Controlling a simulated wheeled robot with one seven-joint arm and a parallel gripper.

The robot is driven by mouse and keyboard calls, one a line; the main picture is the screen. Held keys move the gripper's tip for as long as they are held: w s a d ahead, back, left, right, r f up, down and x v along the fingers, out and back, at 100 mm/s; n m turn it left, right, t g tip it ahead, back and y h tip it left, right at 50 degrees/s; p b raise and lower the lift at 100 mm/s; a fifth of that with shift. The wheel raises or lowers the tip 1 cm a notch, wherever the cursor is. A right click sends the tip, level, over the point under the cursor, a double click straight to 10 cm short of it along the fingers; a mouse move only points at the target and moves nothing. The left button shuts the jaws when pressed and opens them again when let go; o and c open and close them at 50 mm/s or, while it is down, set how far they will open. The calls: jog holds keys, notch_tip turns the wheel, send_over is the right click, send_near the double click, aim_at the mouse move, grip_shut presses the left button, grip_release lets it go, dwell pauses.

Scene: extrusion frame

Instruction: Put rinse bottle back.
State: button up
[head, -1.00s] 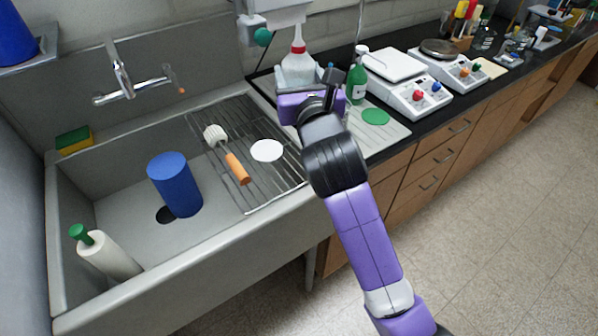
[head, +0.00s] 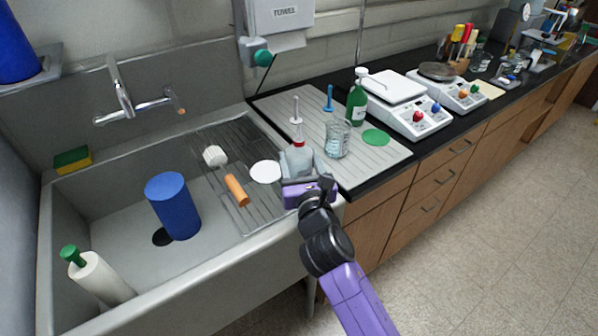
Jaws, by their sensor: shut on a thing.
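The rinse bottle (head: 299,159), a pale translucent bottle with a red collar and white nozzle, is upright in my gripper (head: 303,182). My gripper is shut on its lower part and hides its base. The bottle appears by the right edge of the sink, just right of a white disc (head: 266,172). I cannot tell whether its base touches anything. A green disc (head: 376,137) lies on the ribbed drainboard (head: 385,156) to the right, near a green bottle (head: 357,97) with a white top.
A glass beaker (head: 337,140) stands on the drainboard close right of the bottle. Balances (head: 418,118) stand farther right.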

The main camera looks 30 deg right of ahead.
aim_at(299, 173)
jog(key=shift+f+b, duration=0.45)
jog(key=shift+f, duration=1.2)
jog(key=shift+f, duration=0.1)
jog(key=shift+f, duration=0.1)
jog(key=o, duration=1.7)
jog(key=shift+c, duration=0.2)
jog(key=shift+r, duration=0.2)
jog(key=shift+s+a+f, duration=0.1)
jog(key=shift+s+a, duration=0.05)
jog(key=shift+s, duration=0.2)
jog(key=b+v, duration=0.1)
jog(key=v, duration=1)
jog(key=shift+s, duration=0.15)
